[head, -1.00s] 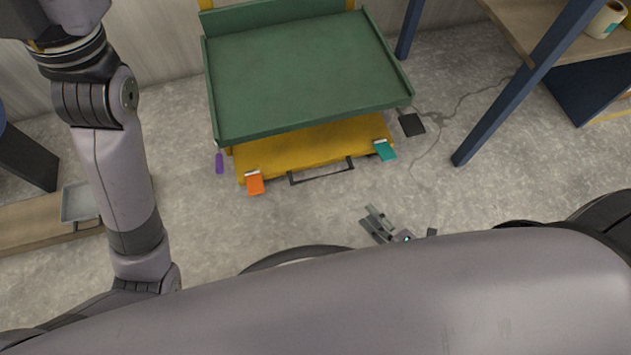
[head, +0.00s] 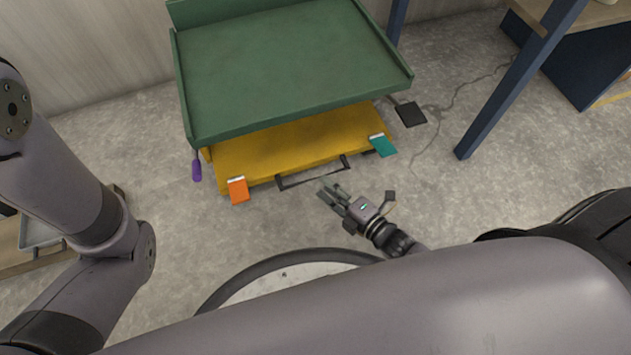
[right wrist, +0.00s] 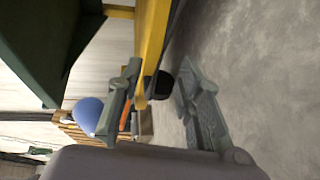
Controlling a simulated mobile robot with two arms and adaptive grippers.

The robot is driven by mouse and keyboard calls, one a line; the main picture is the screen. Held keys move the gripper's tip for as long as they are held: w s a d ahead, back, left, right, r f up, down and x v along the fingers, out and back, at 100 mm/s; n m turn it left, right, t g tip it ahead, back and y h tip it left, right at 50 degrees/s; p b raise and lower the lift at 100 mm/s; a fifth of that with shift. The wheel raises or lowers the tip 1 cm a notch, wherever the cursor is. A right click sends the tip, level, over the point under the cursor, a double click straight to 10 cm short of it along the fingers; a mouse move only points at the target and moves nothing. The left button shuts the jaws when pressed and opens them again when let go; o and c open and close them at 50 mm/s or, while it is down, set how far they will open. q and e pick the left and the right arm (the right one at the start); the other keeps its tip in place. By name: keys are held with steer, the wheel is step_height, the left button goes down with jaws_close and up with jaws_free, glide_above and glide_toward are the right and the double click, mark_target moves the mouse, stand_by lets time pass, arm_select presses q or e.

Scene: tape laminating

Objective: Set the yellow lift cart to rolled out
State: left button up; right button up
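The yellow lift cart (head: 285,148) stands low under the green tray top (head: 285,60), its front edge showing. A black bar handle (head: 312,178) is on that front edge, between an orange tag (head: 238,190) and a teal tag (head: 383,145). My right gripper (head: 328,190) is just in front of the handle, open, with nothing seen between its fingers. In the right wrist view the open fingers (right wrist: 157,88) are near the cart's yellow edge (right wrist: 150,45); contact cannot be told. My left arm shows at the left, but its gripper is out of view.
A purple tag (head: 196,170) hangs at the left and a black one (head: 411,113) lies at the right. A dark blue table leg (head: 500,100) stands at the right. The grey floor (head: 265,225) before the cart is clear. A grey tray (head: 40,235) sits at the far left.

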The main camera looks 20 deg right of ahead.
mark_target(316, 177)
steer(key=b+x, duration=0.1)
steer(key=x, duration=0.3)
steer(key=shift+w+f+b, duration=0.1)
steer(key=shift+f+b, duration=0.05)
steer(key=shift+b, duration=0.2)
steer(key=shift+w+a, duration=0.25)
steer(key=shift+w, duration=0.15)
steer(key=shift+c, duration=0.6)
jaws_close()
